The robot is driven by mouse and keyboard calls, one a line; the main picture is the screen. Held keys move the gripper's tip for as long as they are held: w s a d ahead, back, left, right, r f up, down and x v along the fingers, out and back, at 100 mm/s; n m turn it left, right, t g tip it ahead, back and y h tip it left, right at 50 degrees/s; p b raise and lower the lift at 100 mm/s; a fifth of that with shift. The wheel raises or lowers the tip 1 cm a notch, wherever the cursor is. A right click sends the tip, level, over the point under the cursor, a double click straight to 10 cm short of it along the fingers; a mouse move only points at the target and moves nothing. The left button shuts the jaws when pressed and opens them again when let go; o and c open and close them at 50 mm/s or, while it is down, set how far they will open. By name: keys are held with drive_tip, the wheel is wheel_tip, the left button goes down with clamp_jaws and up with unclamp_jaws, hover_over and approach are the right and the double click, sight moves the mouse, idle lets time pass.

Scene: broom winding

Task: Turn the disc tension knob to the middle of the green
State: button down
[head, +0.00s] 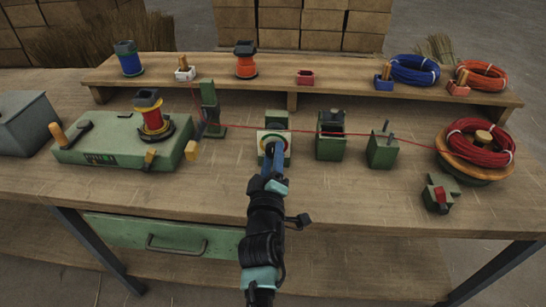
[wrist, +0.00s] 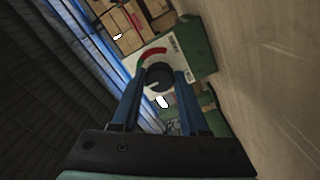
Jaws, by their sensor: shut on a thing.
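The disc tension unit (head: 276,124) is a small green box with a pale dial face near the middle of the bench. In the wrist view its dial face (wrist: 149,54) shows a red arc and some markings. The dark round knob (wrist: 159,77) with a light pointer mark sits on that face. My gripper (head: 270,152) reaches the unit from the front. In the wrist view its two blue fingers are on either side of the knob, shut on it.
The front bench area is mostly clear.

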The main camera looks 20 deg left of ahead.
drive_tip(key=shift+c, duration=2.1)
unclamp_jaws()
drive_tip(key=p+v, duration=0.5)
drive_tip(key=v, duration=0.8)
drive_tip(key=shift+p, duration=0.35)
drive_tip(key=shift+r, duration=0.1)
